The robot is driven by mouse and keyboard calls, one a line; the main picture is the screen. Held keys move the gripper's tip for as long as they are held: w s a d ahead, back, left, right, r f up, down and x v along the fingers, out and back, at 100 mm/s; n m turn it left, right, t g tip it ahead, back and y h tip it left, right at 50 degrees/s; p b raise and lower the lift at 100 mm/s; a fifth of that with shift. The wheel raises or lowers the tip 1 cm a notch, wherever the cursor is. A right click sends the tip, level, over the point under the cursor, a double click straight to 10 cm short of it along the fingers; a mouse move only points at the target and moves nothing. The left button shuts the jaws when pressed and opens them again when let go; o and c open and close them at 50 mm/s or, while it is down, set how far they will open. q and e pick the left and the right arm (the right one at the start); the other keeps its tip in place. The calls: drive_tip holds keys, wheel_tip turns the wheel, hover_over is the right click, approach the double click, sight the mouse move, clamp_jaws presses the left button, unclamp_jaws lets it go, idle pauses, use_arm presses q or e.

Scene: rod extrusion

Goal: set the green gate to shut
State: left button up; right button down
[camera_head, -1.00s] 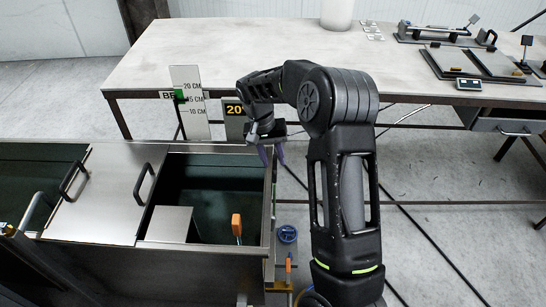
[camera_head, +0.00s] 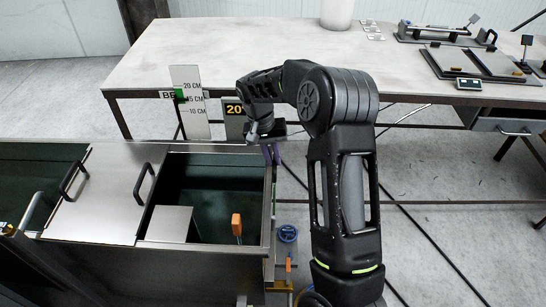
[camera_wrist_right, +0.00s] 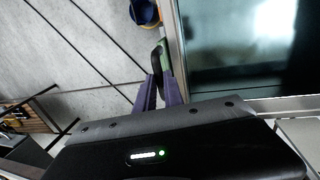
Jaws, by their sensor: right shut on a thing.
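My right gripper (camera_head: 272,154) is at the tank's right rim in the head view, its purple fingers pointing down. In the right wrist view the fingers (camera_wrist_right: 161,88) are close together on a black handle (camera_wrist_right: 157,60) with a green part (camera_wrist_right: 165,48) beside it, at the tank's outer edge. I take this to be the green gate's handle. The fingers and arm hide most of it in the head view, and whether the gate stands open or shut cannot be told. My left gripper is not in view.
The metal tank (camera_head: 269,200) holds dark water, with a handled lid (camera_head: 100,195) over its left part. An orange handle (camera_head: 237,225) stands inside. A level scale (camera_head: 191,103) stands behind, before a long table (camera_head: 250,60).

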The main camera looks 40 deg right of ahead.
idle(0.8)
wheel_tip(320, 180, down, 6)
drive_tip(key=b, duration=0.4)
drive_tip(key=shift+f, duration=0.2)
drive_tip(key=c, duration=1.5)
unclamp_jaws()
drive_tip(key=shift+o, duration=0.2)
wheel_tip(320, 180, up, 8)
drive_tip(key=w+a, duration=0.1)
drive_tip(key=shift+f, duration=0.15)
